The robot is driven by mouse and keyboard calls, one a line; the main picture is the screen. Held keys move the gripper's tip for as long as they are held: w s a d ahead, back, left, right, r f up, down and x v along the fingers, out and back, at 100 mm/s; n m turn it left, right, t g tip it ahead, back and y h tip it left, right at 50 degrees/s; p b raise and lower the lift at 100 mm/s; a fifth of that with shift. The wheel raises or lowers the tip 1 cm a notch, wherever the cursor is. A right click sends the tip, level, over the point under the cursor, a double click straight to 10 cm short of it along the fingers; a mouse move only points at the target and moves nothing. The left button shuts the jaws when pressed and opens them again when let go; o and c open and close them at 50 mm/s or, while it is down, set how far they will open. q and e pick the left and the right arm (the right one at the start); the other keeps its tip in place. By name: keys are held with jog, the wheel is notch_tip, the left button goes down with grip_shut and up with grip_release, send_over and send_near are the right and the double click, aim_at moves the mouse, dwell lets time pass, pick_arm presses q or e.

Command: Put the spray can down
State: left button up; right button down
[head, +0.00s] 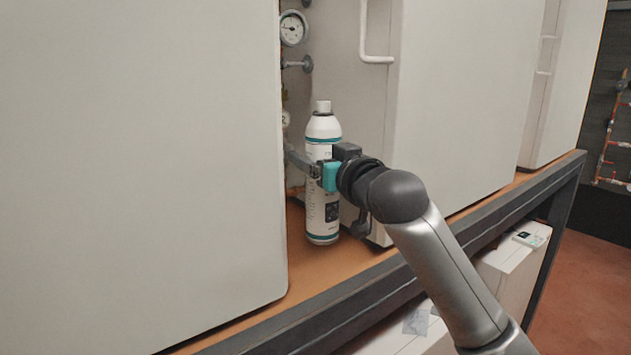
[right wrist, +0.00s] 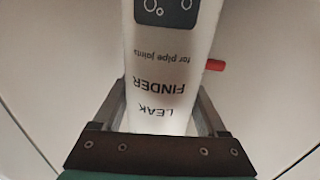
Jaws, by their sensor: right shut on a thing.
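The spray can (head: 323,210) is white with teal bands and a white cap. It stands upright at the wooden shelf, in the gap between two large white units, in the head view. Its base appears at or just above the shelf; I cannot tell whether it touches. My right gripper (head: 318,171) is shut around the can's middle from the right. In the right wrist view the can (right wrist: 160,70) shows the words "LEAK FINDER for pipe joints" upside down between the two fingers (right wrist: 162,118). My left gripper is not in view.
A white unit (head: 140,160) stands close on the left and another (head: 460,100) on the right. Gauges (head: 292,28) and pipes are behind the can. The wooden shelf (head: 350,262) has a dark metal front edge (head: 340,310). White boxes (head: 512,270) sit below.

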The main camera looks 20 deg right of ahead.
jog(key=shift+f, duration=1.7)
grip_release()
jog(key=shift+f, duration=0.2)
jog(key=s+d+b, duration=0.1)
jog(key=s+d, duration=0.1)
jog(key=s, duration=0.9)
jog(key=shift+s+d, duration=0.15)
jog(key=shift+s, duration=0.25)
jog(key=shift+r, duration=0.1)
